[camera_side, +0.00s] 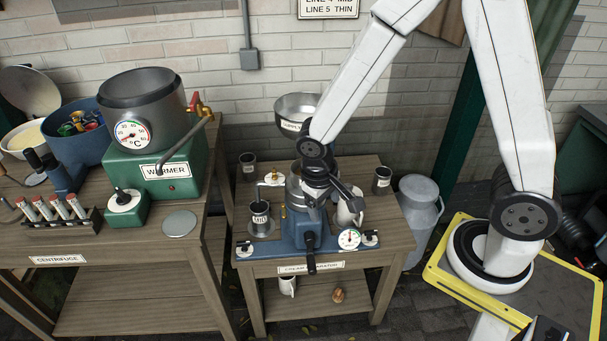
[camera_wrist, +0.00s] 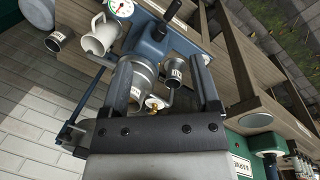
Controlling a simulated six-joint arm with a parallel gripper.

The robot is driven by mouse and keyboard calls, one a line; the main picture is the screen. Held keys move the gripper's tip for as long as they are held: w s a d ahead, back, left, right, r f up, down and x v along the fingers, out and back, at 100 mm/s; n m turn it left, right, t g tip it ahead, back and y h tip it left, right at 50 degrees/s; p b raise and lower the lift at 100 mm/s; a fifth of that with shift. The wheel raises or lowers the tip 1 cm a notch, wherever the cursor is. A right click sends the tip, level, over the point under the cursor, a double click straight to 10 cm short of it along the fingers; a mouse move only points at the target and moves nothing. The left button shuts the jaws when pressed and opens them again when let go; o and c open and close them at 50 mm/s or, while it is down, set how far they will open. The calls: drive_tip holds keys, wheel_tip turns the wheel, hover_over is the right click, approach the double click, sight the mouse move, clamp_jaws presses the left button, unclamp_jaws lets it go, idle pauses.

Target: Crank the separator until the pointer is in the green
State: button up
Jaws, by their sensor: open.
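The blue cream separator (camera_side: 305,233) stands on a small wooden table. Its crank ends in a dark handle (camera_side: 311,262) hanging at the front; the handle also shows at the top of the wrist view (camera_wrist: 172,10). A white dial (camera_side: 349,239) with red and green marks is at the separator's right front; it also shows in the wrist view (camera_wrist: 122,7). The pointer is too small to read surely. My gripper (camera_wrist: 165,90) is open above the separator, its fingers apart with the metal body beyond them. It is away from the crank handle, and I see nothing held.
A metal cup (camera_side: 260,213) stands left of the separator, a white jug (camera_side: 351,209) right. Two dark cups stand at the table's back. A green warmer (camera_side: 155,163) is on the left bench. A milk can (camera_side: 418,205) stands on the floor at right. Room in front is clear.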

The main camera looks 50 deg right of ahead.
drive_tip(key=w+a+f+m+h, duration=0.25)
drive_tip(key=f+h, duration=0.35)
drive_tip(key=f, duration=0.8)
drive_tip(key=t+h, duration=0.5)
drive_tip(key=t, duration=0.1)
approach(310, 271)
drive_tip(key=shift+x, duration=1.5)
drive_tip(key=shift+w+d, duration=0.25)
drive_tip(key=shift+x, duration=3.9)
drive_tip(key=shift+d+f, duration=0.2)
drive_tip(key=shift+f, duration=0.1)
clamp_jaws()
